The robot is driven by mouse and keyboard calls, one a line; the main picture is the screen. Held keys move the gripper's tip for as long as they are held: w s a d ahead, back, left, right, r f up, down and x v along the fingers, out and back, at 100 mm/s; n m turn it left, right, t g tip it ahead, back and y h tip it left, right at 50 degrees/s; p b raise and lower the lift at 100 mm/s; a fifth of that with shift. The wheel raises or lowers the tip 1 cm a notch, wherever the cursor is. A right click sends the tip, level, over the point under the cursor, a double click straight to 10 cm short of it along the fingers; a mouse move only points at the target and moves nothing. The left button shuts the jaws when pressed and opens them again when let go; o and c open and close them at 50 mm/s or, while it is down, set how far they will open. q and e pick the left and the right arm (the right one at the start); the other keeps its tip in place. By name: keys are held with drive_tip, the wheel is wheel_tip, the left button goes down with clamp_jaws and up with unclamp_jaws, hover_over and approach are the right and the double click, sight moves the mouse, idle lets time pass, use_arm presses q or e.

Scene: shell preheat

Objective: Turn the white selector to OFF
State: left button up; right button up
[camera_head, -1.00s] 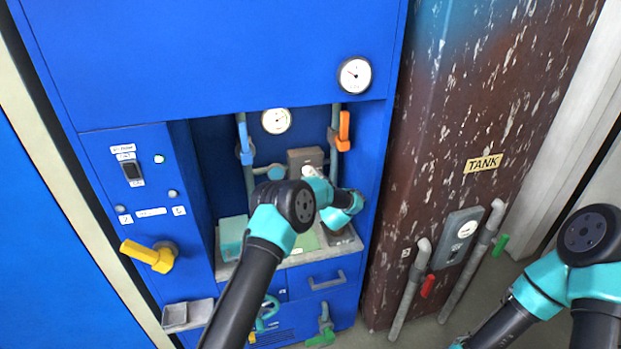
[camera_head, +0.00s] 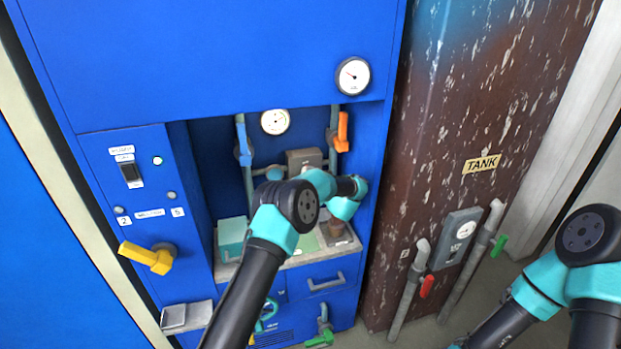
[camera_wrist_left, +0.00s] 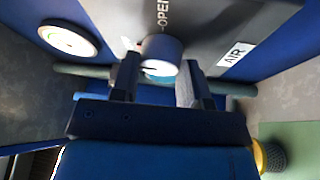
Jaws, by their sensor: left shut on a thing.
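The white selector (camera_wrist_left: 158,69) shows in the left wrist view as a short round knob with a pale face and a dark mark, standing out from a grey box (camera_wrist_left: 215,25). The letters "OPEN" and an "AIR" label are on that box. My left gripper (camera_wrist_left: 160,76) has one finger on each side of the knob and is shut on it. In the head view the grey box (camera_head: 304,158) sits at the back of the blue recess. My left wrist covers the selector there. The OFF mark cannot be made out. My right gripper is outside the frames.
A blue-handled valve (camera_head: 244,151) and an orange-handled valve (camera_head: 342,132) flank the box. A yellow handle (camera_head: 148,257) juts out at left.

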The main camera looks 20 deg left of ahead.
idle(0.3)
use_arm(q)
drive_tip(key=o, duration=0.9)
drive_tip(key=shift+r, duration=0.15)
drive_tip(key=shift+r, duration=0.25)
drive_tip(key=shift+o, duration=0.8)
wheel_tip(320, 180, up, 3)
drive_tip(key=shift+r, duration=0.1)
drive_tip(key=s+d, duration=0.1)
drive_tip(key=s, duration=0.4)
drive_tip(key=s+d, duration=0.2)
drive_tip(key=s, duration=0.3)
drive_tip(key=s+d+r, duration=0.1)
drive_tip(key=s, duration=0.4)
drive_tip(key=shift+s+d, duration=0.15)
drive_tip(key=shift+s, duration=0.05)
drive_tip(key=shift+c, duration=0.7)
